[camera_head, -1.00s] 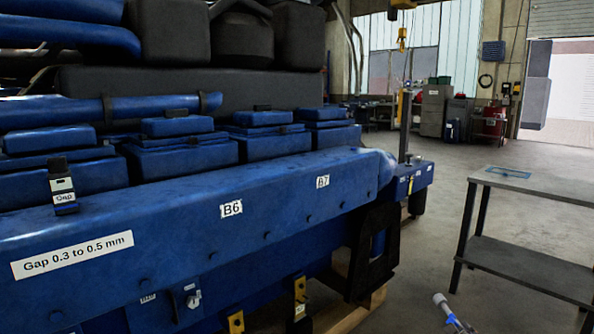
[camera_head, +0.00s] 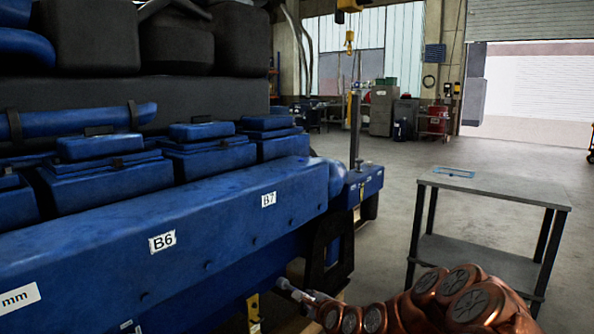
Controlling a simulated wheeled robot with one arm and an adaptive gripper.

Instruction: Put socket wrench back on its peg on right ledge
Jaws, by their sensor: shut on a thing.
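My copper arm comes in from the bottom right. My gripper (camera_head: 312,299) is small and partly hidden at its lower left end, low beside the engine's side. It is shut on a thin grey tool, which I take for the socket wrench (camera_head: 284,285); its pale end points up and left. The rest of the tool is hidden. A blue ledge (camera_head: 369,184) with small white labels sticks out at the far right end of the blue engine (camera_head: 215,222). A dark upright post (camera_head: 355,130) stands at this ledge. I cannot make out the wrench's peg.
A grey two-shelf table (camera_head: 500,187) stands at the right, with a small blue-edged item (camera_head: 453,172) on top. My arm passes in front of its lower part. A black bracket (camera_head: 333,250) and yellow fittings (camera_head: 253,307) stick out along the engine's lower side. Open floor lies behind the table.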

